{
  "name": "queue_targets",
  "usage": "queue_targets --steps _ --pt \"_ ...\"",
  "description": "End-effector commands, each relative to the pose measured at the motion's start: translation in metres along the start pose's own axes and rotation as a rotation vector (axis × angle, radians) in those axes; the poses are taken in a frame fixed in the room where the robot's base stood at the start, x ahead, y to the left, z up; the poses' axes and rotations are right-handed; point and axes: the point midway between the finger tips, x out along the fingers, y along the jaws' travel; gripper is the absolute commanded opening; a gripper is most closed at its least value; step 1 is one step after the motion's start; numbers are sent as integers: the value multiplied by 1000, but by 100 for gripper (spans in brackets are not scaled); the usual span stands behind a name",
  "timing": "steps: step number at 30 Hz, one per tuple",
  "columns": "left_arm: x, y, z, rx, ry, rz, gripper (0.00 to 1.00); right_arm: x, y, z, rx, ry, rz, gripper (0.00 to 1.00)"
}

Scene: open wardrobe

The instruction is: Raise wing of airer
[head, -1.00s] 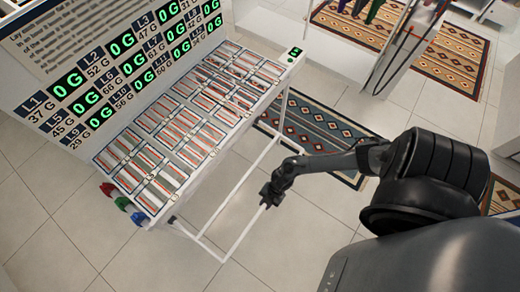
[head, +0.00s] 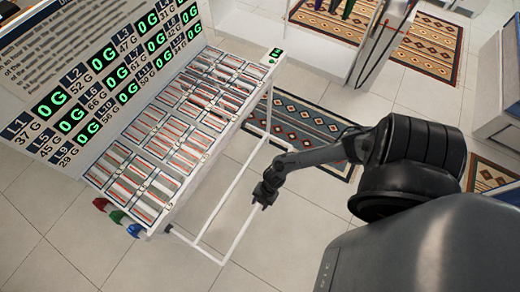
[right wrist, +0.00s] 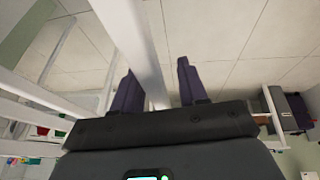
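The airer's wing is a white tubular frame (head: 221,263) that sticks out from the near side of the slatted rack panel (head: 165,140) in the head view. My right gripper (head: 266,193) is at the wing's outer bar. In the right wrist view, the two dark fingers of my right gripper (right wrist: 158,82) stand apart, with a white bar (right wrist: 135,40) running between them. The bar lies closer to the left finger, and a gap shows beside the right finger. My left gripper is not in view.
A display board (head: 85,75) with green 0G readouts stands behind the panel. Red, green and blue parts (head: 118,217) stick out at its near left corner. A patterned rug (head: 315,130) lies beyond the wing. Tiled floor (head: 285,245) around my gripper is clear.

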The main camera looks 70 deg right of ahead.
Motion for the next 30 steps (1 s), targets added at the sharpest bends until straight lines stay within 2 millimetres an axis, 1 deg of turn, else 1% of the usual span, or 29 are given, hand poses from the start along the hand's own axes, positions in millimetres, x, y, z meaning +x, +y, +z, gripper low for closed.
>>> queue_targets --steps 5,8,10,14,18,24,30 --pt "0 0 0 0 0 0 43 -1 0 1 1 -3 1 43" --pt "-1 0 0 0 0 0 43 -6 1 2 1 -4 1 43" --pt "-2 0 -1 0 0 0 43 -12 0 2 1 -4 1 43" --pt "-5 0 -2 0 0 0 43 -31 0 2 -2 -5 1 43" --pt "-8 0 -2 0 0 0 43 -56 -1 2 -3 -4 0 43" --pt "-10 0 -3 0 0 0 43 -87 0 1 -2 -3 0 43" --pt "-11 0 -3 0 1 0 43 -104 0 1 0 -2 0 43"
